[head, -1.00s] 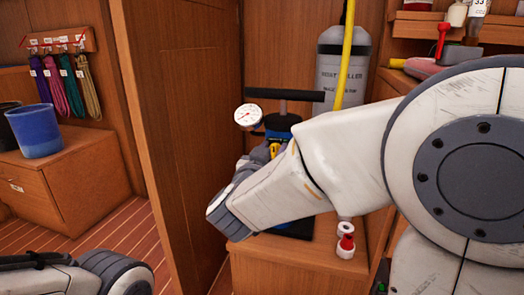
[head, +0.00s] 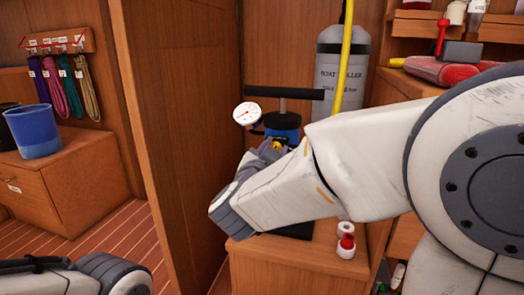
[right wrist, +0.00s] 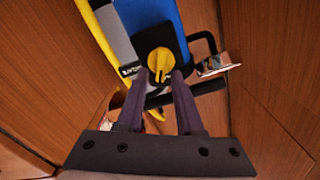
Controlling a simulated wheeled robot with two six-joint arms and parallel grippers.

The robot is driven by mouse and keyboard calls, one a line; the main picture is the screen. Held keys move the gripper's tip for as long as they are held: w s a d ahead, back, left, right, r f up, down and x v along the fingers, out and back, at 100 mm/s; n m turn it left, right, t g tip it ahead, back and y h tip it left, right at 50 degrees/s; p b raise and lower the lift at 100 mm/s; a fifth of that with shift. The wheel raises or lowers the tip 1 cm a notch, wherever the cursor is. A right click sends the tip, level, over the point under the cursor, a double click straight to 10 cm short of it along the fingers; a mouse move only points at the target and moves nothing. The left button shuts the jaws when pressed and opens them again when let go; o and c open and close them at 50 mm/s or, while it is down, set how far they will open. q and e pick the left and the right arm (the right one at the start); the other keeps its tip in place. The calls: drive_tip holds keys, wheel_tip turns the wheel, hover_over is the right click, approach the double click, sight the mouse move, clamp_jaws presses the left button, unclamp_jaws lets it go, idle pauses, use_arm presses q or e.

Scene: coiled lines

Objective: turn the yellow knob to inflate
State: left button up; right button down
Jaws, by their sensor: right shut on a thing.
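The blue pump (head: 284,122) stands on a wooden bench with its black T-handle (head: 285,92) up and a white round gauge (head: 247,114) at its left. The yellow knob (right wrist: 161,62) shows in the right wrist view on a dark block on the pump's body. My right gripper (right wrist: 163,78) has its two fingers on either side of the knob, shut on it. In the head view the gripper and knob are mostly hidden behind my right wrist. Of my left arm only a part shows at the lower left; its fingers cannot be made out.
A red-and-white spool (head: 346,240) sits on the bench (head: 290,268) right of my wrist. A wooden partition (head: 180,130) rises close at the left.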

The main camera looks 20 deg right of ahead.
drive_tip(key=m, duration=0.1)
drive_tip(key=m+b, duration=0.1)
drive_tip(key=shift+s+d+f+m, duration=0.15)
drive_tip(key=shift+f+m, duration=0.2)
drive_tip(key=shift+m, duration=0.05)
drive_tip(key=m+b, duration=0.1)
drive_tip(key=m, duration=0.1)
drive_tip(key=m+b, duration=0.1)
drive_tip(key=shift+d+f+m+b, duration=0.15)
drive_tip(key=shift+f+m+b, duration=0.1)
drive_tip(key=shift+m+b, duration=0.05)
drive_tip(key=shift+s+f+m+b, duration=0.1)
drive_tip(key=shift+f+m+b, duration=0.05)
drive_tip(key=shift+m+b, duration=1.2)
drive_tip(key=shift+f+m+b, duration=0.15)
drive_tip(key=shift+m+b, duration=0.8)
drive_tip(key=shift+m, duration=0.8)
drive_tip(key=shift+r, duration=0.1)
drive_tip(key=c, duration=0.9)
unclamp_jaws()
